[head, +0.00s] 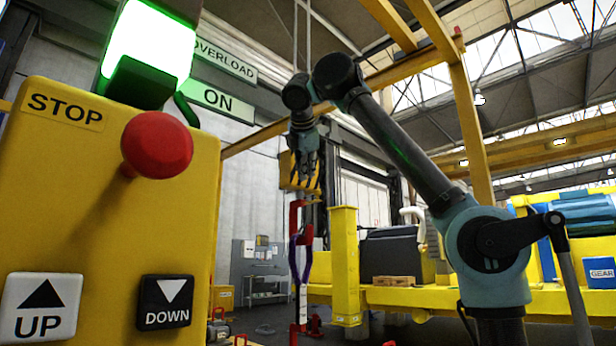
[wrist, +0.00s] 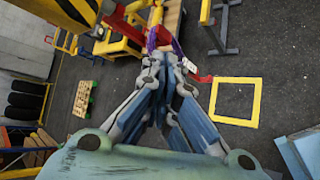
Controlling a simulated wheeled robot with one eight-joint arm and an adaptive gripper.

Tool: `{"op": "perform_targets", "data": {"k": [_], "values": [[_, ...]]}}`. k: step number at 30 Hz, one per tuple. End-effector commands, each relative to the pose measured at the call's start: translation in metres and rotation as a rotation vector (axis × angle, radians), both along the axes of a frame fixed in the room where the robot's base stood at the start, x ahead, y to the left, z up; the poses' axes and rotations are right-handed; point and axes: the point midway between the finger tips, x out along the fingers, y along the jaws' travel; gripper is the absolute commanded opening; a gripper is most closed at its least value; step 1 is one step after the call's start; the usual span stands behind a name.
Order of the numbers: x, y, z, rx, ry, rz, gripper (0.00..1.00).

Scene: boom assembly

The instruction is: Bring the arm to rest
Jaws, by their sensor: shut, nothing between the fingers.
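My arm (head: 395,145) rises from the lower right of the head view, bends at the top and hangs its wrist down near the middle. My gripper (head: 307,178) points downward, with its fingers dark and small in that view. In the wrist view my gripper (wrist: 165,60) shows its blue-grey fingers drawn together, with nothing seen held between them. The fingers overlap a yellow hoist block (head: 287,170) in the head view; I cannot tell whether they touch it.
A yellow control box (head: 105,215) with a red STOP button (head: 157,145) stands close at left, its green ON lamp (head: 150,42) lit. A purple sling (head: 294,262) hangs near a red bracket (head: 295,215). A yellow square outline (wrist: 235,83) marks the floor. A yellow machine frame (head: 560,300) stands right.

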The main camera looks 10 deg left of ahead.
Motion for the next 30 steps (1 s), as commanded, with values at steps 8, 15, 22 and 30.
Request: {"op": "perform_targets", "data": {"k": [8,15,22,30], "values": [[0.001,-0.001,0.000,0.000,0.000,-0.002,0.00],[0.009,-0.010,-0.011,0.019,0.022,-0.044,0.00],[0.043,-0.056,-0.070,0.116,0.124,-0.250,0.00],[0.068,-0.127,-0.167,0.267,0.245,-0.535,0.00]]}}
